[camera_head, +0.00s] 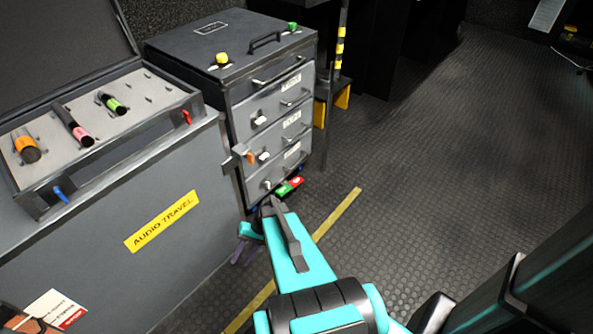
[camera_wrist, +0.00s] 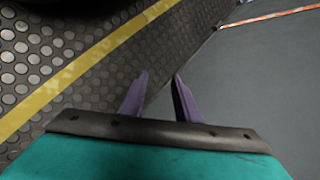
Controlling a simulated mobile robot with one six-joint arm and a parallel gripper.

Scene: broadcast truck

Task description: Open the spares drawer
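A grey drawer cabinet (camera_head: 225,85) stands at centre-left in the head view, with several drawers stacked in its front. Each labelled drawer has a pale label, a bar handle and a white latch knob; the label text is too small to read surely. The bottom labelled drawer (camera_head: 280,172) appears shut, as do those above. My gripper (camera_head: 243,252) is low, near the floor beside the grey case, in front of and below the cabinet. Its purple fingers also show in the wrist view (camera_wrist: 160,80), apart and empty. My arm hides part of the cabinet's foot.
A large grey case (camera_head: 95,245) marked AUDIO TRAVEL stands left, close to my gripper, with an open lid and microphones in a tray (camera_head: 152,88). Yellow floor tape (camera_head: 338,213) runs past my arm. Open ribbed floor (camera_head: 450,150) lies right.

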